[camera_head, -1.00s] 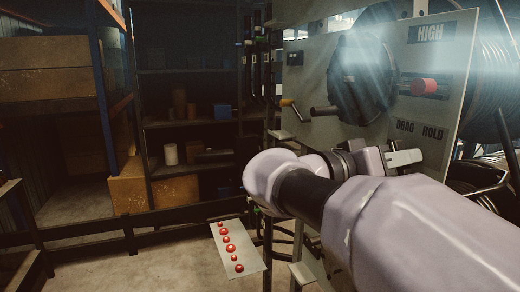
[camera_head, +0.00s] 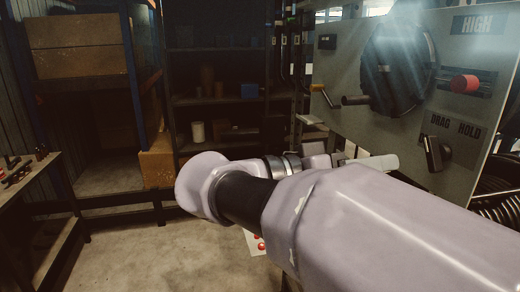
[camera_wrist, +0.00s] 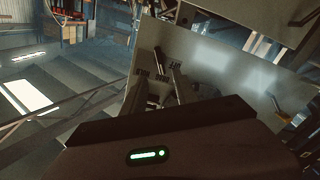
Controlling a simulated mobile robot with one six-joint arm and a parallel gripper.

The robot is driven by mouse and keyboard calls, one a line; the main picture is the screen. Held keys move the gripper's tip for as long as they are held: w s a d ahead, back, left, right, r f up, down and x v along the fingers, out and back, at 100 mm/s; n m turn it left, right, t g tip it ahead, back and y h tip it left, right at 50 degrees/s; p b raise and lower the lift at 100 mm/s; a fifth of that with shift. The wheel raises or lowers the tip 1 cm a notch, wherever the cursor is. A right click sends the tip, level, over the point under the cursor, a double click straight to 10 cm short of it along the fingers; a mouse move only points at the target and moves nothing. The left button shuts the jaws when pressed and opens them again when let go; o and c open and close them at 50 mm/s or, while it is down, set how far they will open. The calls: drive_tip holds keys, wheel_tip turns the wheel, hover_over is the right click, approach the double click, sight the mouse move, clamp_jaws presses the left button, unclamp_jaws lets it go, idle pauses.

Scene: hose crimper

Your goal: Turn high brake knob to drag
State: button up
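The dark brake knob (camera_head: 435,153) is on the grey panel (camera_head: 400,125), under the words DRAG and HOLD (camera_head: 455,128). The HIGH label (camera_head: 477,25) is above it. The knob's handle stands nearly upright, leaning slightly; I cannot tell which word it points at. My gripper (camera_head: 388,162) is left of the knob in the head view, apart from it in the picture. The gap in depth is unclear. I cannot tell if its fingers are open.
A red knob (camera_head: 465,84) sits in a slot above the DRAG and HOLD words. Shelves (camera_head: 215,100) and a workbench (camera_head: 30,175) stand farther left.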

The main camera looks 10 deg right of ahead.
drive_tip(key=a+p, duration=0.1)
drive_tip(key=a, duration=0.3)
drive_tip(key=shift+s+a, duration=0.15)
